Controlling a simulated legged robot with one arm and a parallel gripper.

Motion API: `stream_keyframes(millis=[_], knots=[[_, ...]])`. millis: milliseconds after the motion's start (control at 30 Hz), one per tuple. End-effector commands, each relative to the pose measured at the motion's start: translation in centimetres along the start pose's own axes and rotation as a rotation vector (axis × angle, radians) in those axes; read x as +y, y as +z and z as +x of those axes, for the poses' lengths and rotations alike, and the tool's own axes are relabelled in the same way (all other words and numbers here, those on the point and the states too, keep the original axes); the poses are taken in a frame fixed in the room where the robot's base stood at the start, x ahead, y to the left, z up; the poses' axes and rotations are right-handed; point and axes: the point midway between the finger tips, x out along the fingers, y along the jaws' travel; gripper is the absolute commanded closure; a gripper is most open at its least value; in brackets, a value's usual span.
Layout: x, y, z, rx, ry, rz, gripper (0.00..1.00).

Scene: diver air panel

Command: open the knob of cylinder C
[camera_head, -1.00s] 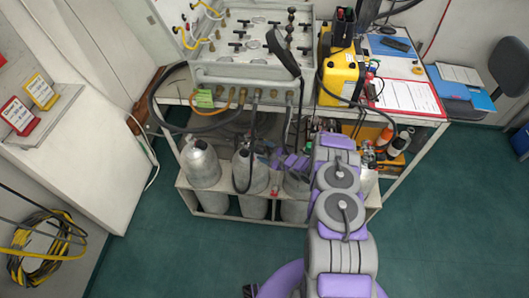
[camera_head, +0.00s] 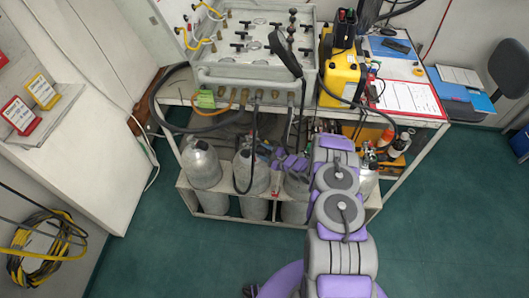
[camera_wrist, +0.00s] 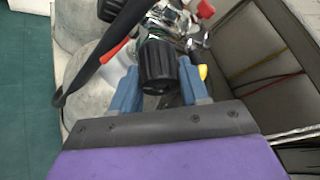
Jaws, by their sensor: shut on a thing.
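In the wrist view a black ribbed valve knob (camera_wrist: 158,66) sits between the two blue fingers of my gripper (camera_wrist: 157,84), which are closed on its sides. The knob joins a shiny metal valve (camera_wrist: 172,22) on a grey cylinder. In the head view my gripper (camera_head: 272,158) is low in front of the rack, among the tops of the grey cylinders (camera_head: 201,166). My arm covers part of the right-hand cylinders there. No letter on a cylinder is readable, so I cannot tell which one is C.
A black hose (camera_wrist: 112,42) and a red lever (camera_wrist: 114,51) pass close to the left finger. The grey air panel (camera_head: 258,72) and a yellow case (camera_head: 342,77) stand on the shelf above. The green floor (camera_head: 440,220) to the right is clear.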

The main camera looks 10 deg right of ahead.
Motion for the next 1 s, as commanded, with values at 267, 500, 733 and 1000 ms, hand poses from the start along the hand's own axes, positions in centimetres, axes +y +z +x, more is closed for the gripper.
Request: stream_keyframes(millis=[267,500,733,1000], knots=[[0.35,-0.22,-0.07,0.001,-0.021,-0.051,0.85],[0.50,-0.35,-0.06,-0.003,-0.085,-0.198,0.86],[0.44,-0.42,-0.02,-0.012,-0.175,-0.394,0.86],[0.52,-0.47,0.02,-0.022,-0.280,-0.626,0.86]])
